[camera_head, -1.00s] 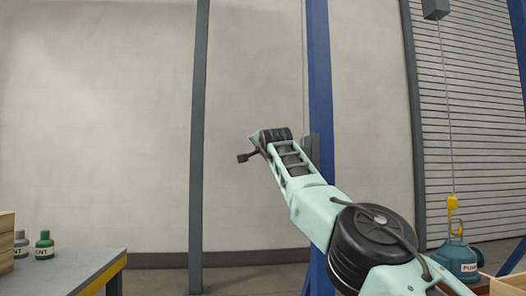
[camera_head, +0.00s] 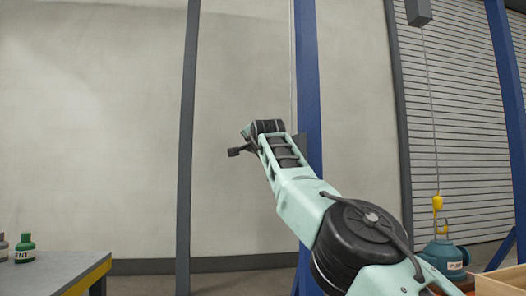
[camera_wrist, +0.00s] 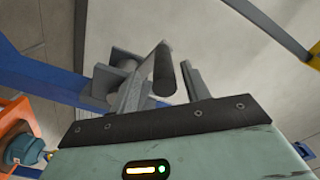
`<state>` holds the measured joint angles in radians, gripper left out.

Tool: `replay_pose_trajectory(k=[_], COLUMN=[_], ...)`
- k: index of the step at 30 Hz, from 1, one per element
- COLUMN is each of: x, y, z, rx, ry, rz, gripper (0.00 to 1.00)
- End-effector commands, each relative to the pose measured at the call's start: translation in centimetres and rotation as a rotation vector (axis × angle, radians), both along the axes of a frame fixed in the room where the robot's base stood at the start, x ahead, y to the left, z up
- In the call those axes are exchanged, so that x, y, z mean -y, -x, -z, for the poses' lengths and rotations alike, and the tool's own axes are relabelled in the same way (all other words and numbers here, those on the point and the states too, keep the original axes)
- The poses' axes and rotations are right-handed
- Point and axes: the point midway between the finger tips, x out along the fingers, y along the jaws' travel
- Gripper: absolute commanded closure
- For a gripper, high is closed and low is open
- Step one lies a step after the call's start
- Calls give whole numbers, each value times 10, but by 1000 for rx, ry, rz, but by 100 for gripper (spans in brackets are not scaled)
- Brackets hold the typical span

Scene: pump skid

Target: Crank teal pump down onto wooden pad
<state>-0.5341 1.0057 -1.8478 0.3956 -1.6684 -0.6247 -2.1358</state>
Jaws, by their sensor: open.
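The teal pump (camera_head: 444,257) is at the lower right of the head view, under a yellow hook (camera_head: 437,203) on a cable. It also shows at the lower left of the wrist view (camera_wrist: 24,148). My gripper (camera_wrist: 172,66) is open in the wrist view. A dark cylindrical handle (camera_wrist: 164,72) appears between its grey fingers; I cannot tell whether they touch it. A grey winch-like mechanism (camera_wrist: 120,72) is just beyond, at the blue post. I cannot make out the wooden pad.
A blue post (camera_head: 309,90) stands behind my arm. A workbench (camera_head: 50,272) with a green bottle (camera_head: 25,250) is at the lower left. A pale wooden box edge (camera_head: 500,283) is at the lower right. A grey block (camera_head: 418,12) holds the cable above the pump.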

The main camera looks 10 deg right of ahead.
Motion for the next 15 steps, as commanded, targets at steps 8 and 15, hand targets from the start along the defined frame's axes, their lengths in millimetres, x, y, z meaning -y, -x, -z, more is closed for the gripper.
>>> replay_pose_trajectory(k=[8, 15], x=[-1, 0], y=[39, 83], z=[7, 7], rx=[2, 1], ry=[-4, -6], rz=[-1, -1], gripper=[53, 53])
